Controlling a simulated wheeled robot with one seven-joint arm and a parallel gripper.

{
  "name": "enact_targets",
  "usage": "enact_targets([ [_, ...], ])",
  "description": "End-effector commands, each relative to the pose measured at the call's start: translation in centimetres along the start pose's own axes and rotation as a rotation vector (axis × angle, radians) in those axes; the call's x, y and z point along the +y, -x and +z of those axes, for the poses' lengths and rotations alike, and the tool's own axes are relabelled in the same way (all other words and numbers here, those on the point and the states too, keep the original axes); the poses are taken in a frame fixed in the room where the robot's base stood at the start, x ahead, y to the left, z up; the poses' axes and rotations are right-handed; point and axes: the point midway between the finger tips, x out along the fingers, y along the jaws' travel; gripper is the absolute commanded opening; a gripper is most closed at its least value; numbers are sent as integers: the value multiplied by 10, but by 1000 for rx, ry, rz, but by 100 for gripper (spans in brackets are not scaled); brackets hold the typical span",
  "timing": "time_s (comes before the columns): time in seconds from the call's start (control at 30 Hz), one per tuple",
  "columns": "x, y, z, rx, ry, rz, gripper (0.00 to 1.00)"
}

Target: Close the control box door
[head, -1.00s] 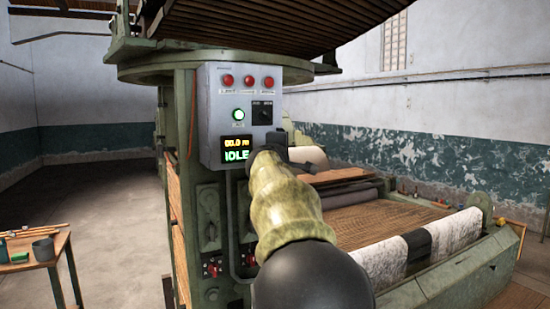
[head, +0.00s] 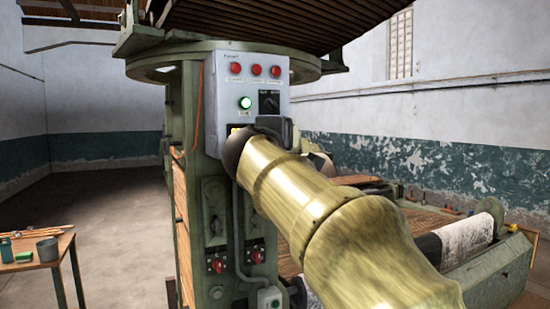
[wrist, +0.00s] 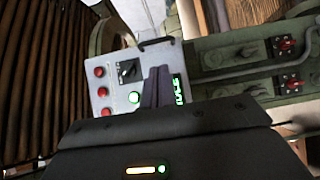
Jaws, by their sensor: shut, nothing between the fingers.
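The grey control box (head: 220,85) hangs on the green post in the head view. Its front carries red buttons (head: 256,70), a lit green button (head: 245,103) and a black switch (head: 269,100). The box front also shows in the wrist view (wrist: 112,78), with a dark handle (wrist: 157,42) at its edge. My gripper's shut, empty fingers (wrist: 155,86) stand in front of the box face, between the green button and the lit display (wrist: 179,90). Whether they touch it is unclear. My arm hides the box's lower part in the head view. I cannot tell whether the door is ajar.
The green post (head: 190,150) carries red switches (head: 216,266) below the box. A wooden table (head: 45,255) with a grey cup stands at the lower left. The loom with its cloth roller (head: 470,235) is at the right. Floor is free at the left.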

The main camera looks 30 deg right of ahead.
Motion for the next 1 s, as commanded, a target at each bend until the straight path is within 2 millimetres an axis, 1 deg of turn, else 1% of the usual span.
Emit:
enact_targets([
  [0.03, -3, 10, 1, 2, -2, 1, 0],
  [0.1, -3, 21, 0, 1, -1, 1, 0],
  [0.23, -1, 34, 0, 1, 1, 0, 0],
  [0.37, 0, 37, 0, 0, 2, -1, 0],
  [0.8, -1, 36, 0, 0, 1, -3, 0],
  [0.87, -6, 35, -2, 5, -2, -14, 0],
  [0.9, -13, 34, -5, 10, -6, -29, 0],
  [0.97, -28, 31, -10, 23, -15, -65, 0],
  [1.0, -43, 30, -15, 33, -25, -99, 0],
])
